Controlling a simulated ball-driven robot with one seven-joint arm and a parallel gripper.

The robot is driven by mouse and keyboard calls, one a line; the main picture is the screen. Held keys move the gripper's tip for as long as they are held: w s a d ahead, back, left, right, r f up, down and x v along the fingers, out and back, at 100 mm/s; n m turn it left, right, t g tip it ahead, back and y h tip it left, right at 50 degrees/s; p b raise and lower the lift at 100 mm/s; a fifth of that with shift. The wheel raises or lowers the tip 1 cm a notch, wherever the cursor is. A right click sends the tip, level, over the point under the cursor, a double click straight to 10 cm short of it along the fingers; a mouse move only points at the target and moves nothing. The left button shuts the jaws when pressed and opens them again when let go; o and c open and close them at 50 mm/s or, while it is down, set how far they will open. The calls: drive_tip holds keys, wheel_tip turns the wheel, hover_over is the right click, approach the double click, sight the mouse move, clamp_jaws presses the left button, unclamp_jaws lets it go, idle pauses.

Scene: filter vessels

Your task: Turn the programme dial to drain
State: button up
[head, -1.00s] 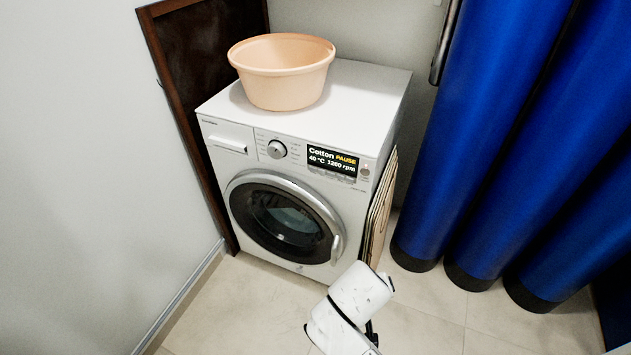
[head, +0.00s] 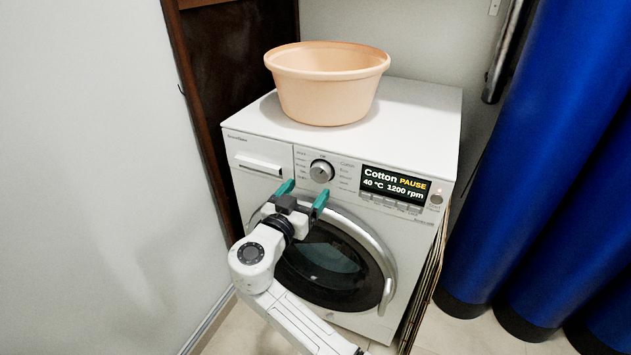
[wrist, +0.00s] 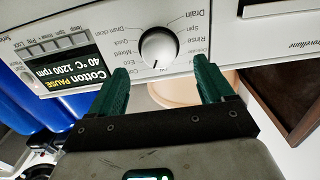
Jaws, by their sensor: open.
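The programme dial (head: 321,170) is a round silver knob on the washing machine's front panel (head: 350,200). In the wrist view the dial (wrist: 160,48) appears upside down, with labels around it including Drain, Spin, Rinse, Mixed and Quick. I cannot tell surely which label its mark points to. The display (head: 393,186) reads Cotton, PAUSE, 40 °C, 1200 rpm. My gripper (head: 304,189) is open, its green fingers pointing at the panel just below and left of the dial in the head view. In the wrist view the dial shows between the fingertips (wrist: 161,68), apart from them.
A peach basin (head: 328,95) stands on the machine top. The drawer (head: 259,165) is left of the dial, and the round door (head: 335,265) is below.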

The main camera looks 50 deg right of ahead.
sight(319, 177)
drive_tip(key=x, duration=0.6)
drive_tip(key=shift+s, duration=0.15)
drive_tip(key=shift+f, duration=0.1)
drive_tip(key=c, duration=1)
